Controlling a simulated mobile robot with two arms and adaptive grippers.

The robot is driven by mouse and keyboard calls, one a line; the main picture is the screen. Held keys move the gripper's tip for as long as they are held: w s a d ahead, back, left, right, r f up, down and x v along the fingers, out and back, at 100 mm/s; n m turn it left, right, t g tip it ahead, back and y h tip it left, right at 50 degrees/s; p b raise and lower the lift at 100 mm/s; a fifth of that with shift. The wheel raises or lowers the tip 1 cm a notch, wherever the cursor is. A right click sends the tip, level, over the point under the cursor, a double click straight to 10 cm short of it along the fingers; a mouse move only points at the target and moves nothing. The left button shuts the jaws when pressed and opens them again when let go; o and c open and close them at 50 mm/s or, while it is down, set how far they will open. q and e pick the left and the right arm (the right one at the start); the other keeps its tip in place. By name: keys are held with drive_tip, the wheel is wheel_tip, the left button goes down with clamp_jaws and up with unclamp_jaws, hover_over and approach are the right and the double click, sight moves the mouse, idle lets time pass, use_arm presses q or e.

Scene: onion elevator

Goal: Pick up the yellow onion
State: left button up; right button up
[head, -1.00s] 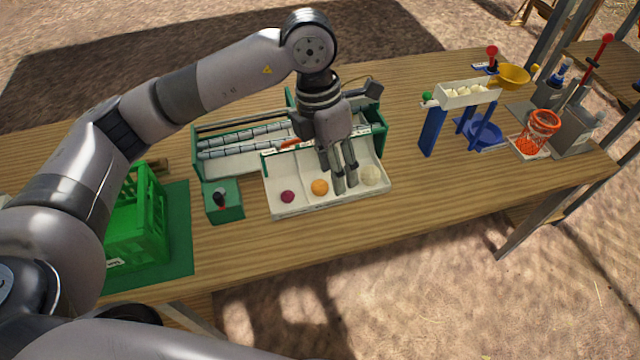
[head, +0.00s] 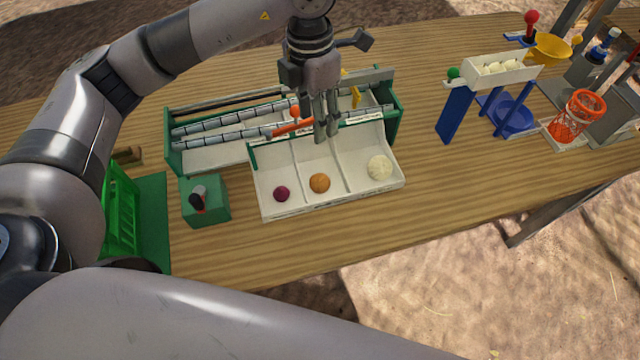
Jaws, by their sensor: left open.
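The yellow onion (head: 319,183) looks orange-yellow and lies in the middle compartment of the white tray (head: 330,208). A dark red onion (head: 281,194) lies in the left compartment and a white onion (head: 380,167) in the right one. My left gripper (head: 326,140) points down, open and empty, above the back of the middle compartment. Its fingertips appear behind the yellow onion and apart from it. My right gripper is not in view.
Behind the tray is a green-framed conveyor (head: 225,133) with an orange lever (head: 293,127). A green box with a switch (head: 205,205) and a green crate (head: 120,215) stand left. A blue-legged stand (head: 455,112) and an orange basket (head: 577,115) stand right. The table front is clear.

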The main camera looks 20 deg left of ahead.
use_arm(q)
wheel_tip(320, 180, down, 3)
drive_tip(key=b, duration=0.2)
drive_tip(key=p, duration=0.3)
approach(322, 176)
drive_tip(key=f, duration=0.5)
drive_tip(key=shift+s+a+f, duration=0.15)
drive_tip(key=shift+s+a, duration=0.05)
drive_tip(key=shift+s, duration=0.1)
drive_tip(key=f, duration=0.1)
drive_tip(key=f+p, duration=0.1)
drive_tip(key=f, duration=0.2)
drive_tip(key=shift+d+f+p, duration=0.25)
drive_tip(key=shift+d+p, duration=0.05)
drive_tip(key=shift+p, duration=0.05)
drive_tip(key=shift+f, duration=0.65)
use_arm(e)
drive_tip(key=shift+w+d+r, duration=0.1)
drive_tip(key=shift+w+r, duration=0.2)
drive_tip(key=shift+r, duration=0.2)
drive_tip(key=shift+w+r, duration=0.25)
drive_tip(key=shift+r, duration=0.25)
use_arm(q)
drive_tip(key=shift+c, duration=0.5)
drive_tip(key=c, duration=0.7)
drive_tip(key=shift+w+r, duration=0.1)
drive_tip(key=shift+r, duration=0.05)
drive_tip(key=shift+c, duration=0.2)
